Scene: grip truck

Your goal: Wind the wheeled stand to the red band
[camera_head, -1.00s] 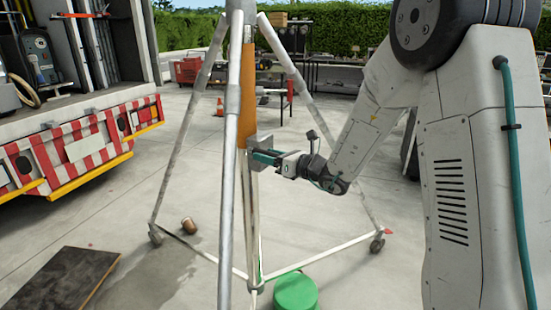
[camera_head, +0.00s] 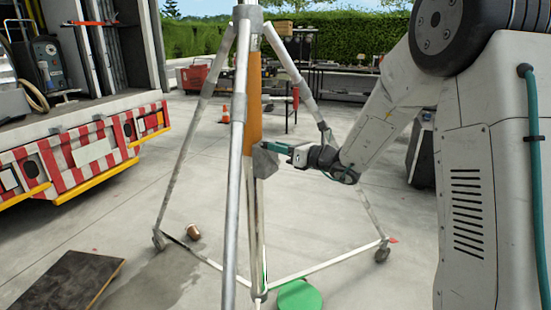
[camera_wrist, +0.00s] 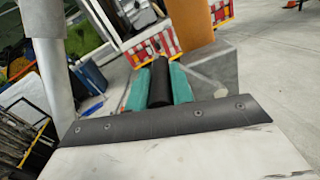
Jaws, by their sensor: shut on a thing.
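The wheeled stand (camera_head: 236,150) is a grey metal tripod on small castors, upright on the concrete. Its centre column has an orange section (camera_head: 254,110) with a grey box (camera_head: 266,162) at its lower end. The box also shows in the wrist view (camera_wrist: 212,75). My gripper (camera_head: 284,148) is just right of the box, its teal fingers shut on a black cylindrical handle (camera_wrist: 159,83). The fingers hide part of the handle, and how it joins the box is not clear. I cannot make out a red band on the column.
A truck with red-and-white chevrons (camera_head: 85,150) stands at left. A dark board (camera_head: 65,280), a brown cup-like object (camera_head: 193,232) and a green disc (camera_head: 299,295) lie on the ground. An orange cone (camera_head: 225,114) and workbench (camera_head: 330,78) are behind. Open concrete lies between.

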